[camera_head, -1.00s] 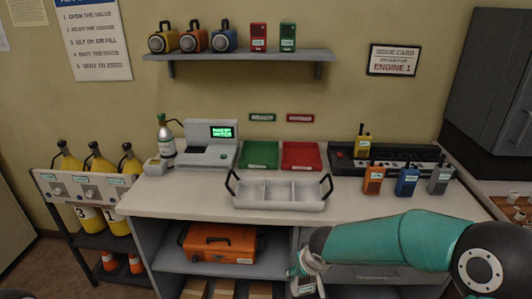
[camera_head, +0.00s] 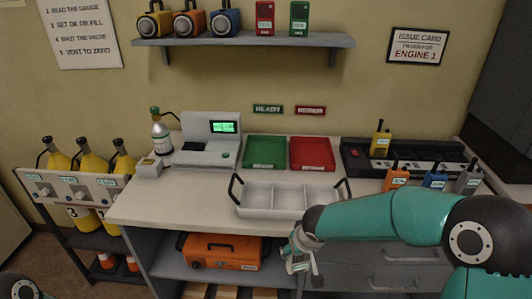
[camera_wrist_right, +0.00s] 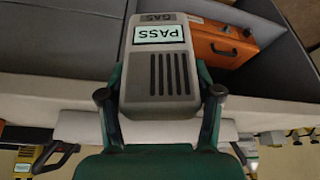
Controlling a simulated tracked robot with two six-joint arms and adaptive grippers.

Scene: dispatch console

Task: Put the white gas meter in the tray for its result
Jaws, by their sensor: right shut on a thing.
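The white gas meter (camera_wrist_right: 160,85) is held between the two fingers of my right gripper (camera_wrist_right: 160,98). Its screen reads PASS and its label reads GAS, both upside down in the right wrist view. In the head view the meter (camera_head: 298,263) hangs at my right gripper (camera_head: 303,248), in front of the counter's front edge. The green tray (camera_head: 265,152) lies at the back of the counter below a green READY sign (camera_head: 268,109). The red tray (camera_head: 312,153) lies beside it below a red REPAIR sign (camera_head: 311,109). My left gripper is not seen.
A white divided carrier (camera_head: 256,202) with dark handles stands on the counter between my right gripper and the trays. A grey test machine (camera_head: 208,155) is left of the green tray. A radio charger (camera_head: 357,160) is right. An orange case (camera_head: 222,250) sits below.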

